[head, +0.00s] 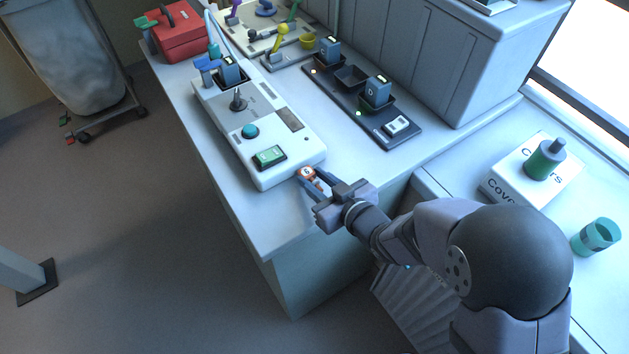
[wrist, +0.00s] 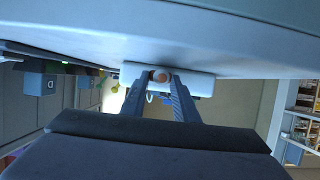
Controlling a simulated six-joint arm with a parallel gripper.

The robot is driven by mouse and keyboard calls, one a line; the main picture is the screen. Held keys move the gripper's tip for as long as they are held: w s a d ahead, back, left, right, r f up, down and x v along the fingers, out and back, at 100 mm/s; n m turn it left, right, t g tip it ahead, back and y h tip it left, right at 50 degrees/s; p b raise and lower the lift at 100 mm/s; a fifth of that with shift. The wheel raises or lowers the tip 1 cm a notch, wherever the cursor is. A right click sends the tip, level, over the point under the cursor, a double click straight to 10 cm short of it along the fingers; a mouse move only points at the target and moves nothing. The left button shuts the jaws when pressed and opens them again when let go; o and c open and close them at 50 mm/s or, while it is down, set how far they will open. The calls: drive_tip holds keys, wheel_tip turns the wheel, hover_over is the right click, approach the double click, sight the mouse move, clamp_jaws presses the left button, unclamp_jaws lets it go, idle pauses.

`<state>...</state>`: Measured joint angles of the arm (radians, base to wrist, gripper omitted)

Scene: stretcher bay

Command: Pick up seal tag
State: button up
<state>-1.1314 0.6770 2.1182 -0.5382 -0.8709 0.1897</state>
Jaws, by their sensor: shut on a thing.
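The seal tag (head: 307,173) is a small round orange-and-white piece near the counter's front edge, just off the near corner of the white control box (head: 250,128). My gripper (head: 311,177) reaches it from the lower right, with a blue finger on each side of it. In the wrist view the tag (wrist: 161,75) shows as an orange-brown disc between the two fingertips of my gripper (wrist: 161,81). The jaws are shut on it. Its lower part is partly hidden by the fingers, and I cannot tell whether it touches the counter.
The white box carries a joystick (head: 238,103), a teal button (head: 250,131) and a green-screened module (head: 269,157). Behind it is a dark charging tray (head: 391,134) with blue units. The counter (head: 262,208) left of my gripper is bare. A green bottle (head: 545,160) stands at right.

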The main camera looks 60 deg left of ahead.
sight(316, 181)
wheel_tip(316, 181, up, 9)
idle(0.5)
drive_tip(key=shift+d+f+b, duration=0.1)
drive_tip(key=shift+f+b, duration=0.05)
drive_tip(key=shift+b, duration=0.35)
drive_tip(key=shift+d+f+b, duration=0.1)
drive_tip(key=shift+d+b, duration=0.25)
drive_tip(key=shift+b, duration=0.6)
drive_tip(key=shift+d+r+y+b, duration=0.2)
drive_tip(key=shift+d+y+b, duration=0.2)
drive_tip(key=shift+d+b, duration=0.6)
drive_tip(key=shift+a+f+b, duration=0.15)
drive_tip(key=shift+f+b, duration=0.1)
drive_tip(key=shift+f, duration=2.25)
drive_tip(key=shift+a+f+b, duration=0.1)
drive_tip(key=shift+f+b, duration=0.1)
drive_tip(key=shift+f, duration=2.25)
